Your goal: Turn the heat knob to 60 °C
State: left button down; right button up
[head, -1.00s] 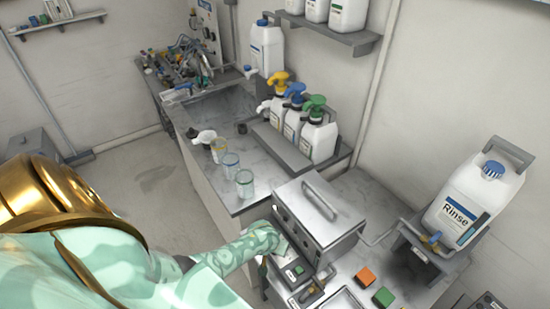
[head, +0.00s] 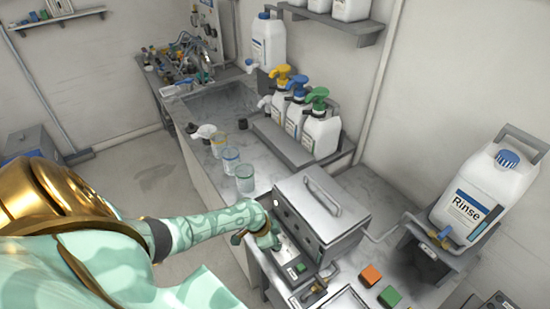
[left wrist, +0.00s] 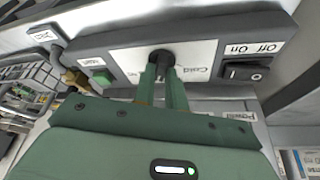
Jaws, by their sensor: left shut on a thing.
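The heat knob (left wrist: 161,57) is a small black knob on a white label plate (left wrist: 200,56) in the left wrist view. The plate shows the word "Cold", upside down; its other marks are too small to read. My left gripper (left wrist: 163,78) has its two green fingers shut on the knob, hiding part of it. In the head view, my left gripper (head: 266,241) is at the front panel of a steel lidded unit (head: 322,205), and the knob is hidden there. My right gripper is not in view.
A black Off/On rocker switch (left wrist: 243,73) and a green button (left wrist: 103,76) flank the knob. Glass beakers (head: 245,178) stand on the counter beyond the unit. Orange (head: 371,275) and green (head: 389,297) blocks lie to its right, below a Rinse bottle (head: 480,198).

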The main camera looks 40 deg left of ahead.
pick_arm(q)
jog(key=m+b, duration=0.1)
jog(key=m+g+b, duration=0.1)
jog(key=m, duration=0.1)
jog(key=m+b, duration=0.1)
jog(key=shift+a+f+g+h+b, duration=0.1)
jog(key=shift+f+g+h+b, duration=0.2)
jog(key=shift+h+b, duration=0.1)
jog(key=shift+r+m+g+b, duration=0.15)
jog(key=shift+m+g+b, duration=0.35)
jog(key=shift+m+b, duration=0.8)
jog(key=shift+m+h, duration=0.3)
jog(key=shift+m, duration=0.1)
jog(key=c, duration=1.4)
grip_release()
jog(key=shift+c, duration=0.2)
jog(key=shift+w+r, duration=0.1)
jog(key=p+v, duration=0.3)
jog(key=v, duration=1.3)
jog(key=shift+r, duration=0.15)
